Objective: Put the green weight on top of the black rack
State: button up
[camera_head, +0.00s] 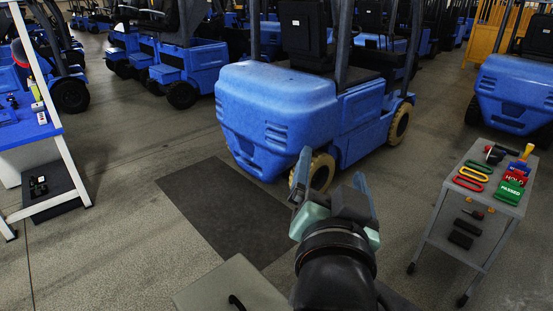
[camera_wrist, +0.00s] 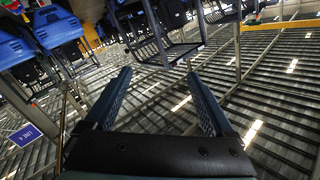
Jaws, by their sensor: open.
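My gripper (camera_head: 332,168) is raised over the floor in the middle of the head view, its two blue fingers apart and nothing between them. In the wrist view my gripper (camera_wrist: 158,73) is also open and empty. A green block marked PASSED (camera_head: 510,190) lies on the top of a grey cart at the right, away from my gripper; I cannot tell whether it is the green weight. A dark low shelf (camera_head: 62,181) under the blue table at the left bears a small black object (camera_head: 38,186); I cannot tell whether either is the black rack.
The grey cart (camera_head: 455,210) also bears red and yellow loops, a red HOLD block (camera_head: 489,177) and small tools. A blue forklift (camera_head: 275,110) stands ahead. A blue table (camera_head: 30,128) stands at the left. Open floor with a dark mat (camera_head: 215,205) lies between.

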jog(key=s+a+r+n+t+y, duration=0.1)
jog(key=s+a+r+n+t, duration=0.1)
jog(key=r, duration=0.6)
jog(key=s+a+r+n+t+y, duration=0.1)
jog(key=s+a+r+t, duration=0.3)
jog(key=r, duration=0.4)
jog(key=s+a+r+n+t+y, duration=0.1)
jog(key=s+r+n+t, duration=0.3)
jog(key=r, duration=0.5)
jog(key=shift+s+a, duration=0.55)
jog(key=shift+a, duration=0.35)
